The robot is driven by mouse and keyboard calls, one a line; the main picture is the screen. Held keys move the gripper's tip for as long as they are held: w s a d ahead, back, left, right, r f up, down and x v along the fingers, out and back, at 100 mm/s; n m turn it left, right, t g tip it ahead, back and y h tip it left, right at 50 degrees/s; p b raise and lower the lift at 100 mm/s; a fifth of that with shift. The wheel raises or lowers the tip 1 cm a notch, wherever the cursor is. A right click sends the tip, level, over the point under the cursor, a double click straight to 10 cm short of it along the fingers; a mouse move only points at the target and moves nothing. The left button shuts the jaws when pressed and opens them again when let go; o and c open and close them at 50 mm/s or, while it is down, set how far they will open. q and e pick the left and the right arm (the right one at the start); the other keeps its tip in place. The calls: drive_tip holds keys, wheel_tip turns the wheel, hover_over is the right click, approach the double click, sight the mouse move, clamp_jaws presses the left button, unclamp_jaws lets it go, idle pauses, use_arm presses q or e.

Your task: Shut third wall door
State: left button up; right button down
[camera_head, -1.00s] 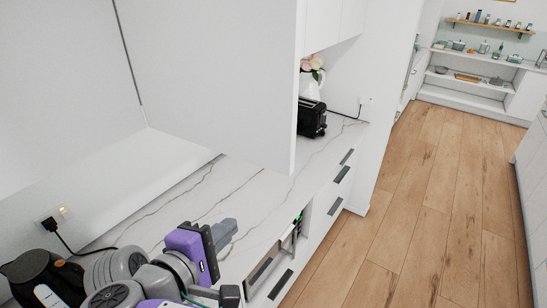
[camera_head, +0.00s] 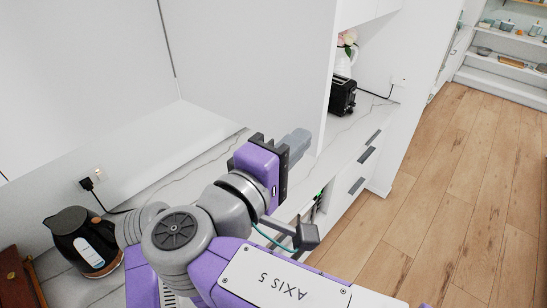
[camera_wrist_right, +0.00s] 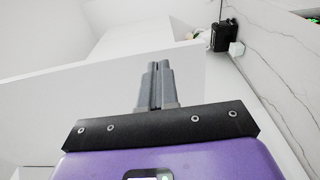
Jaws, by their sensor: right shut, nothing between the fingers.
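A large white wall-cabinet door (camera_head: 260,65) stands open above the counter in the head view. Its free vertical edge faces right, beside the toaster. The cabinet's white interior shows to the left of it. My right gripper (camera_head: 300,138) is shut and empty, at the door's lower part over the counter; I cannot tell whether it touches the door. In the right wrist view the closed fingers (camera_wrist_right: 157,72) point up in front of a broad white panel (camera_wrist_right: 60,105). My left gripper is not in view.
A black kettle (camera_head: 83,240) stands on the marble counter (camera_head: 190,179) at the left, by a plugged cord. A black toaster (camera_head: 342,97) and a flower vase (camera_head: 345,62) stand beyond the door. Wooden floor (camera_head: 440,190) is free at the right.

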drive_tip(key=shift+x, duration=1.2)
